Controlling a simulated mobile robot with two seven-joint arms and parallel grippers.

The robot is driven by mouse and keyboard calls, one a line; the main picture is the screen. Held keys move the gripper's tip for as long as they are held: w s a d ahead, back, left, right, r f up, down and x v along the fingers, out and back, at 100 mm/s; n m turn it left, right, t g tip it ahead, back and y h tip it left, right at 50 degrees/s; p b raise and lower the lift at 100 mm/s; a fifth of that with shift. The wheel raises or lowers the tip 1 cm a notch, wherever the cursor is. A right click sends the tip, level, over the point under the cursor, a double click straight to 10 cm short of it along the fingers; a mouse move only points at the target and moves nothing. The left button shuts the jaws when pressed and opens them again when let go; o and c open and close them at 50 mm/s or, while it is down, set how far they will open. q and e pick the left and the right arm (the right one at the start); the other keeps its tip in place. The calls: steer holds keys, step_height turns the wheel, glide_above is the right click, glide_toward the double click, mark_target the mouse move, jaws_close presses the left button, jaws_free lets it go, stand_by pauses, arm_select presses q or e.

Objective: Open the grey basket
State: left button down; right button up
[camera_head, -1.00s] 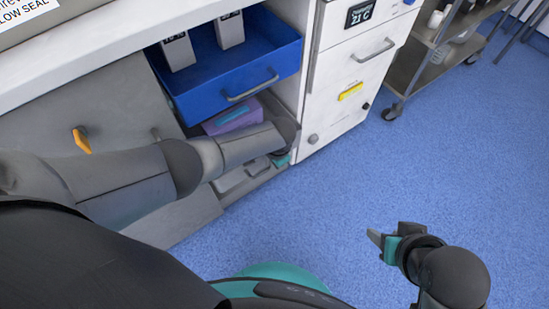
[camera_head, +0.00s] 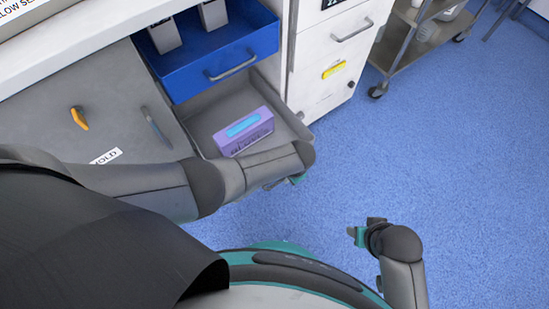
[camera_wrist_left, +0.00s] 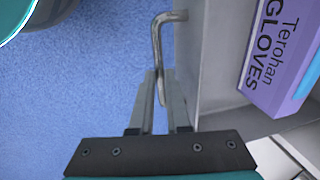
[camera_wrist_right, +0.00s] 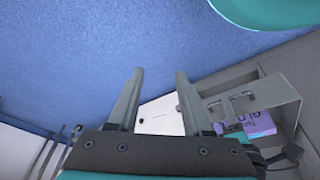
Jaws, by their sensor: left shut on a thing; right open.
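The grey basket (camera_head: 205,122) is a drawer-like bin below the blue drawer, and it stands pulled out. A purple glove box (camera_head: 243,132) lies in it. My left gripper (camera_wrist_left: 160,85) is shut on the basket's metal handle (camera_wrist_left: 157,40) in the left wrist view. In the head view my left forearm hides the handle and most of the basket's front. The basket also shows at the right of the right wrist view (camera_wrist_right: 282,94). My right gripper (camera_head: 352,236) is open and empty over the floor, apart from the basket.
The blue drawer (camera_head: 215,58) above is also open, with white containers in it. A white cabinet (camera_head: 310,62) stands directly right of the basket. A metal cart (camera_head: 400,45) is farther right. The blue floor (camera_head: 440,150) in front is clear.

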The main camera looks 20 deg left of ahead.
arm_select(q)
steer(key=shift+s+d+p, duration=0.15)
steer(key=shift+s+d, duration=0.55)
steer(key=shift+d, duration=0.15)
steer(key=shift+s+d+p, duration=0.15)
steer(key=shift+s+d, duration=0.5)
steer(key=shift+d, duration=0.2)
arm_select(e)
steer(key=shift+s+d+f, duration=0.1)
steer(key=shift+s+f, duration=0.15)
steer(key=shift+f, duration=0.2)
steer(key=shift+s+f, duration=0.2)
steer(key=shift+f, duration=0.25)
arm_select(q)
steer(key=c, duration=0.9)
jaws_free()
arm_select(e)
steer(key=shift+r, duration=0.1)
